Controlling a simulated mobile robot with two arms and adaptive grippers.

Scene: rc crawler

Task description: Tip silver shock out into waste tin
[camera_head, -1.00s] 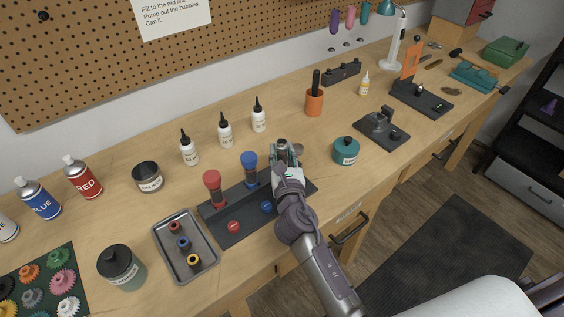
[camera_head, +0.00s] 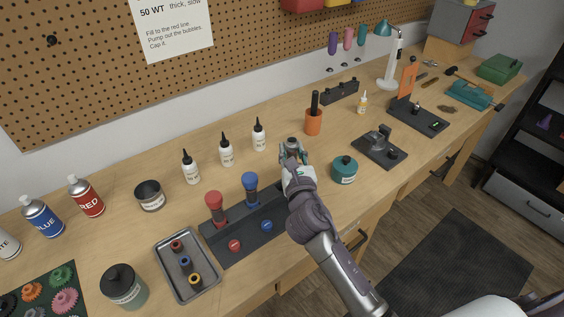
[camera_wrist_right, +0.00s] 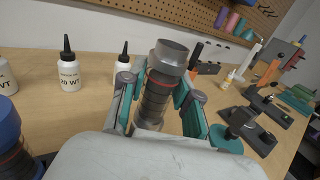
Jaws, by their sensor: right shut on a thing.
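My right gripper (camera_head: 293,152) is shut on the silver shock (camera_head: 292,143), above the right end of the dark shock stand (camera_head: 240,234). In the right wrist view the silver shock (camera_wrist_right: 155,90) stands nearly upright between the teal-padded fingers. It has a grey metal top, a dark coil and a thin red ring. A dark open-topped tin (camera_head: 150,195) with a pale label stands left of the stand, apart from the gripper. Its label is too small to read, so I cannot tell if it is the waste tin. My left gripper is out of view.
Red (camera_head: 217,207) and blue (camera_head: 251,188) shocks stand in the stand. Several white oil bottles (camera_head: 226,150) stand behind. A teal jar (camera_head: 344,170) is right of the gripper. A grey tray (camera_head: 186,264) and black-lidded jar (camera_head: 123,286) are at the front left.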

